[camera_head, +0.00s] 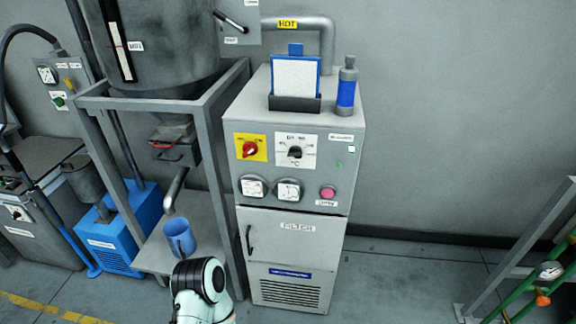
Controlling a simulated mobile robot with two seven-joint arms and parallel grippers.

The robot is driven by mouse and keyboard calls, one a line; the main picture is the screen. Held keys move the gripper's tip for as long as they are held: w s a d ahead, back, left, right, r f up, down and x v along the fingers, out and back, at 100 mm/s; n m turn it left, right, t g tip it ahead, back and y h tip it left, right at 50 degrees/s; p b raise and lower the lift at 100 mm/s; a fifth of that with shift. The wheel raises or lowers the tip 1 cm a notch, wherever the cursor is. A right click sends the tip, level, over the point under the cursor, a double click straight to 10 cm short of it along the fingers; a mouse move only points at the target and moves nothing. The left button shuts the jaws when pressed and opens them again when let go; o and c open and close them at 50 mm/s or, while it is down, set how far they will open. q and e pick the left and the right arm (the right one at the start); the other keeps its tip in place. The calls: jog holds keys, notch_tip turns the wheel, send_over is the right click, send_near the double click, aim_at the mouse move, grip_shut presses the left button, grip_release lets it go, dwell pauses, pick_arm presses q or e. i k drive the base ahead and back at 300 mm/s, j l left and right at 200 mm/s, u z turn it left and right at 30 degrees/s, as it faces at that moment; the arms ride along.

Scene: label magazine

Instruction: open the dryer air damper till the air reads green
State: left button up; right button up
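The dryer is a grey cabinet (340,190) in the middle, with a yellow-plated red switch (250,148), a black dial (295,152), two round white gauges (254,187) and a pink button (328,192) on its front. A black lever (230,21) with a pale tip slants down to the right across a grey plate (247,12) at the top; I cannot tell for sure that it is the air damper. The labels and gauge needles are too small to read surely.
A grey hopper (165,75) stands on a metal frame (207,130) left of the cabinet. A pipe labelled HOT (320,22) bends down behind the cabinet. A blue cup (180,238) stands under a spout. Floor right of the cabinet is clear up to a rack (530,235).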

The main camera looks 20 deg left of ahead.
aim_at(216, 13)
jog(key=j+z, duration=0.1)
jog(key=j, duration=0.45)
jog(key=j+z, duration=0.15)
jog(key=j, duration=0.35)
jog(key=k+j+z, duration=0.1)
jog(key=j, duration=0.45)
jog(key=k+j+z, duration=0.15)
jog(key=j, duration=0.35)
jog(key=k+j+z, duration=0.1)
jog(key=j, duration=0.4)
